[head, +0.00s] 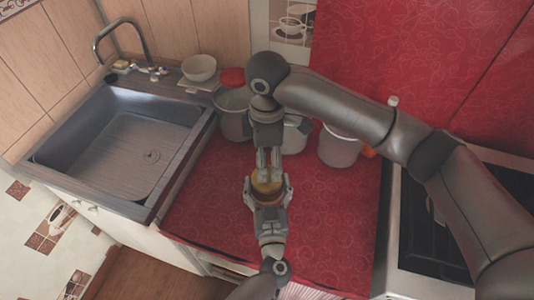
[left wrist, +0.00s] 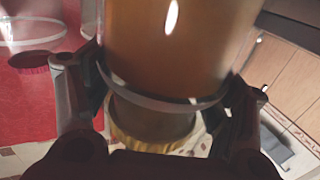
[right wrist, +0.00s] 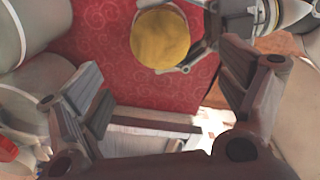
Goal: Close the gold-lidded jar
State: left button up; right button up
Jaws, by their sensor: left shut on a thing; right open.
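The jar (left wrist: 175,50) has an amber, see-through body and fills the middle of the left wrist view. Its gold lid (right wrist: 160,38) is seen from above in the right wrist view and also shows in the left wrist view (left wrist: 150,140), at the jar's narrower end. I cannot tell whether the lid is tight. My left gripper (head: 268,190) is shut around the jar, with a finger on each side. My right gripper (head: 269,160) is open and points down just above the lid. In its wrist view the lid lies beyond the fingers, apart from them.
The red patterned counter (head: 220,205) is clear around the grippers. Pots (head: 232,112) and a white bucket (head: 338,148) stand along the back. A sink (head: 125,140) is at the left, with a white bowl (head: 199,67) behind it. A stove (head: 420,235) is at the right.

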dwell(0.3)
jog(key=shift+f, duration=4)
jog(key=c, duration=1.1)
jog(key=m, duration=0.5)
jog(key=o, duration=1.2)
notch_tip(320, 180, up, 12)
